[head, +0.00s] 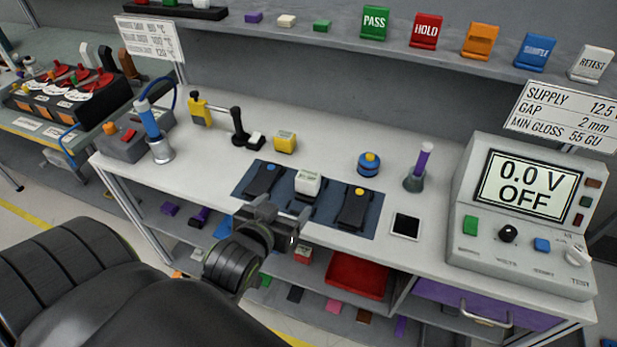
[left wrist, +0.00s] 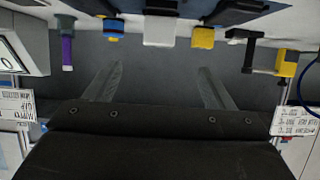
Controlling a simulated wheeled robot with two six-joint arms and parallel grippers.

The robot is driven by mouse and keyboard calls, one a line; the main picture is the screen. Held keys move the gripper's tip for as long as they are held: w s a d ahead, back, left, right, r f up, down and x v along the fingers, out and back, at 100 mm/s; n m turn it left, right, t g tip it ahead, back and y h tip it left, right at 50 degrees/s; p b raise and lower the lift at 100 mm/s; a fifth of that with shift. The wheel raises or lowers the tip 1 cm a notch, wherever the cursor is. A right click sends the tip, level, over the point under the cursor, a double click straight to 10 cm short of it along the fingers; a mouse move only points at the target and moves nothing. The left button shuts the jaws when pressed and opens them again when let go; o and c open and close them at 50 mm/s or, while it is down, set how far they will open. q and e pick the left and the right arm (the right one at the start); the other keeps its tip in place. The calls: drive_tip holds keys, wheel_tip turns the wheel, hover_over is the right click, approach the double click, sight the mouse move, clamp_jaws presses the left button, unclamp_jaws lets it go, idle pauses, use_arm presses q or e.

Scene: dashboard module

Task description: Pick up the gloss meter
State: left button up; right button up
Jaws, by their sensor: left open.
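A small white box-shaped device with a display on top (head: 308,183), which looks like the gloss meter, stands on the blue mat (head: 325,215) between two black pedals. It also shows as a white block in the left wrist view (left wrist: 159,30). My left gripper (head: 272,212) is open and empty at the front edge of the bench, nearer than the white device and slightly left of it. In the left wrist view the spread fingers (left wrist: 160,75) have the white block beyond their gap, apart from them. My right gripper is not in view.
A yellow box (head: 285,142) with a display stands behind the mat, beside a black lever (head: 239,128). A blue-and-yellow knob (head: 369,163), a purple-handled tool (head: 421,168) and a grey meter console (head: 525,215) stand to the right. A shelf (head: 340,40) hangs behind.

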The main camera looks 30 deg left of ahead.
use_arm(q)
drive_tip(key=p, duration=0.2)
approach(308, 176)
drive_tip(key=x, duration=0.7)
drive_tip(key=shift+s+a+f, duration=0.1)
drive_tip(key=shift+f, duration=0.15)
drive_tip(key=shift+w+a+p, duration=0.1)
drive_tip(key=shift+w+p, duration=0.2)
drive_tip(key=shift+w, duration=0.2)
drive_tip(key=shift+p+x, duration=0.45)
drive_tip(key=shift+x, duration=1.7)
drive_tip(key=shift+s, duration=0.1)
drive_tip(key=c, duration=1.2)
drive_tip(key=shift+r, duration=0.1)
drive_tip(key=shift+c, duration=0.2)
